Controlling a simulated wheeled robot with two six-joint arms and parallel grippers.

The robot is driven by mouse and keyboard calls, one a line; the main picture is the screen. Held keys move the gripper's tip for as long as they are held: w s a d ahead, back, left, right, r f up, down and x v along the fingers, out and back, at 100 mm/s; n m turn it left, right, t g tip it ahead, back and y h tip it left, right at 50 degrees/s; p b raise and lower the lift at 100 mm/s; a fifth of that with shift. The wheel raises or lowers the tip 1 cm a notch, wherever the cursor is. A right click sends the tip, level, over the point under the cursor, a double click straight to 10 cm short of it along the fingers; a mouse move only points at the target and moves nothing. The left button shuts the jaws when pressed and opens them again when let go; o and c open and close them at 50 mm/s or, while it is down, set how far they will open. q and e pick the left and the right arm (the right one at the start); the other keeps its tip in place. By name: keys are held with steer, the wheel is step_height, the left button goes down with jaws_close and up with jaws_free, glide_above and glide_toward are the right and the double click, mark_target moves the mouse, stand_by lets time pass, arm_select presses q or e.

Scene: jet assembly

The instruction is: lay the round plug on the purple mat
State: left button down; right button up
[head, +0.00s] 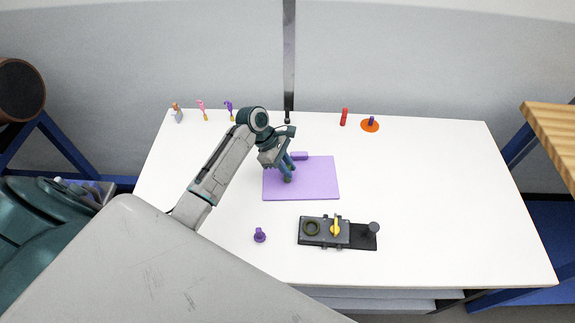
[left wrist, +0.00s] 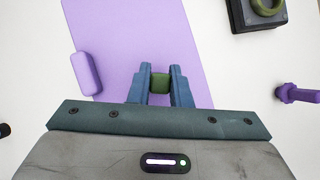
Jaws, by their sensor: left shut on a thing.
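The purple mat (head: 318,185) lies flat near the middle of the white table, and it also shows in the left wrist view (left wrist: 135,30). My left gripper (head: 288,177) is over the left part of the mat, pointing down. In the left wrist view its blue fingers (left wrist: 160,80) are shut on a small dark green piece, which I take for the round plug (left wrist: 160,84). Only part of the plug shows between the fingers. I cannot tell whether it touches the mat. My right gripper is not in view.
A purple bar (head: 300,155) lies at the mat's far edge. A dark fixture (head: 343,244) with a green ring and a yellow piece stands in front of the mat. A purple peg (head: 260,235) stands front left. Small items, including a red cylinder (head: 344,117), line the back. The table's right is clear.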

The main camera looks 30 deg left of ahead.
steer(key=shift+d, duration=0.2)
arm_select(q)
steer(key=c, duration=1.3)
jaws_free()
steer(key=shift+f, duration=0.1)
steer(key=shift+c, duration=0.2)
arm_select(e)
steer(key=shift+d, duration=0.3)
arm_select(q)
steer(key=b+v, duration=0.2)
steer(key=v, duration=1)
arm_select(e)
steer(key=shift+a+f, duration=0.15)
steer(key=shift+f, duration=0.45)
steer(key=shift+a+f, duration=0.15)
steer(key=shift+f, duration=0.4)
arm_select(q)
steer(key=shift+d, duration=0.1)
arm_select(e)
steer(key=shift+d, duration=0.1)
